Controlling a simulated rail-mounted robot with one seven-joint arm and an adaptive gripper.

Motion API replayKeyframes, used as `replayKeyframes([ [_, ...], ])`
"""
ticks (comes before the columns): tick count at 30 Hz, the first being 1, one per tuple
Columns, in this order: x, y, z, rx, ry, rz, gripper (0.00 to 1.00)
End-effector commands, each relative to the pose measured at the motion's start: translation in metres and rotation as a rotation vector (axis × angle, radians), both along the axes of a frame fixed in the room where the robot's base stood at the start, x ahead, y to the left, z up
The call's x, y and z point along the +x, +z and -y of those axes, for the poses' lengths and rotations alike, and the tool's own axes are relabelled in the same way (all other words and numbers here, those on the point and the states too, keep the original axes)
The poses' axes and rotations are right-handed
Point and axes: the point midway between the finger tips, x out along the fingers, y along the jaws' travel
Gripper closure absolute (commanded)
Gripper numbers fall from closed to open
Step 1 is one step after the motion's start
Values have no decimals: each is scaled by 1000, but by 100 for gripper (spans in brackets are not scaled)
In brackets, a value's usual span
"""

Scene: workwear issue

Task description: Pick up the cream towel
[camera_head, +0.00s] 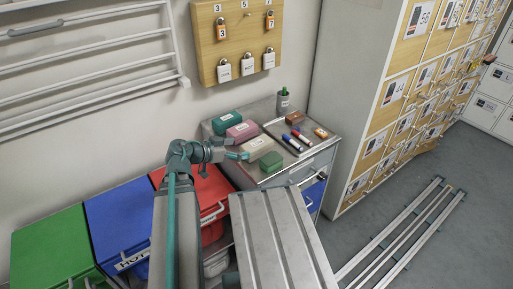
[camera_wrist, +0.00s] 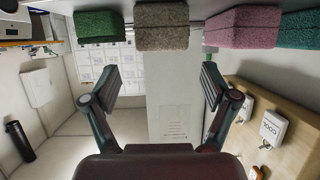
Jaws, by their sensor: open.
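The cream towel (camera_head: 258,147) lies folded on the cabinet top, between a pink towel (camera_head: 242,131) and a green towel (camera_head: 271,162). My gripper (camera_head: 238,156) is open and empty, just left of the cream towel in the head view. In the wrist view, which looks upside down, the cream towel (camera_wrist: 162,27) looks grey-brown in shade. It is at the top centre, above the gap between the open fingers (camera_wrist: 160,82), with nothing between them. Whether a finger touches a towel I cannot tell.
Another green towel (camera_head: 227,120) lies at the back left of the cabinet top. A tray (camera_head: 288,151) with markers lies right of the towels, and a pen cup (camera_head: 283,100) stands behind. A padlock board (camera_head: 237,40) hangs on the wall. Lockers (camera_head: 395,110) stand right.

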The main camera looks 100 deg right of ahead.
Motion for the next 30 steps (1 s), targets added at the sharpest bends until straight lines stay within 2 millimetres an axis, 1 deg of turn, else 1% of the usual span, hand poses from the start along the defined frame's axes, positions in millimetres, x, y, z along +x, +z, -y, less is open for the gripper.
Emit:
replayKeyframes([
  [1, -7, -1, 5, 2, -1, 0, 15],
  [3, -15, -5, 10, 2, -1, 0, 15],
  [6, -24, -10, 14, 1, 0, 0, 15],
  [14, -34, -16, 20, 2, 3, 1, 15],
  [24, -64, -32, 38, 1, 2, 2, 15],
  [30, -70, -37, 39, 0, 4, 2, 15],
])
